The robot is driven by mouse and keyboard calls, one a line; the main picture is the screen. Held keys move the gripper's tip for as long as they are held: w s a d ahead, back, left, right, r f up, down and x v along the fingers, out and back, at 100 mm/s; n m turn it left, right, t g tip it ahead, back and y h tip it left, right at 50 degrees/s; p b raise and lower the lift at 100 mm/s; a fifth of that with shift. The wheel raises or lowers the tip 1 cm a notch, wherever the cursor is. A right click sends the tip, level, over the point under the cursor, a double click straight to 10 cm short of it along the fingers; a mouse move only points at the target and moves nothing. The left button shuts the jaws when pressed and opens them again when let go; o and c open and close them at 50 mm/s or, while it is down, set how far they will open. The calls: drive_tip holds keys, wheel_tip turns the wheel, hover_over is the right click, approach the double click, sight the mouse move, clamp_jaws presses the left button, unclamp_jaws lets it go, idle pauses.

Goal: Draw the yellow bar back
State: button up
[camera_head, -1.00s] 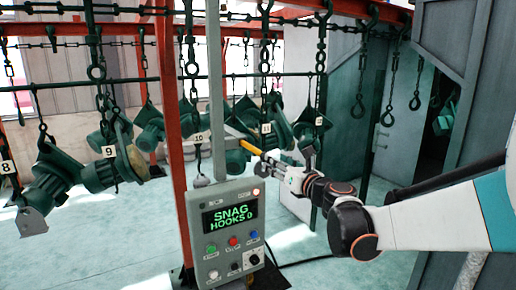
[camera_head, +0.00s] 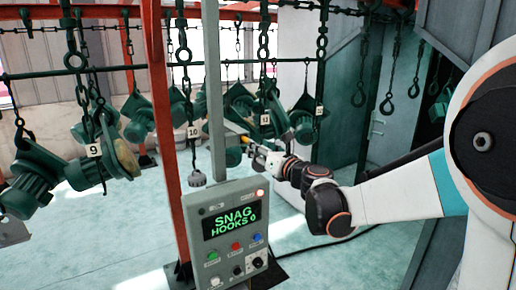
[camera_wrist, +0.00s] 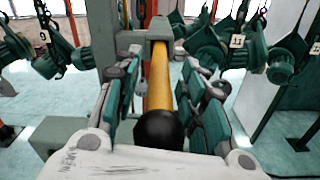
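The yellow bar (camera_wrist: 159,80) runs away from me in the wrist view, with a round black knob (camera_wrist: 158,130) on its near end. Its far end meets a grey housing (camera_wrist: 110,92). My gripper (camera_wrist: 158,95) has its teal-padded fingers on both sides of the bar, with visible gaps between pads and bar. The knob lies close to the palm; I cannot tell whether it touches.
A control panel (camera_head: 228,240) reading "SNAG HOOKS 0" stands left of my arm beside a red post (camera_head: 163,130). Numbered green motor parts (camera_head: 95,165) hang on chains behind and to the left. Empty hooks (camera_head: 388,95) hang at the right near grey doors.

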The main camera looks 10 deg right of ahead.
drive_tip(key=shift+s, duration=0.1)
drive_tip(key=shift+c, duration=1.1)
clamp_jaws()
drive_tip(key=v, duration=0.9)
drive_tip(key=shift+a, duration=0.1)
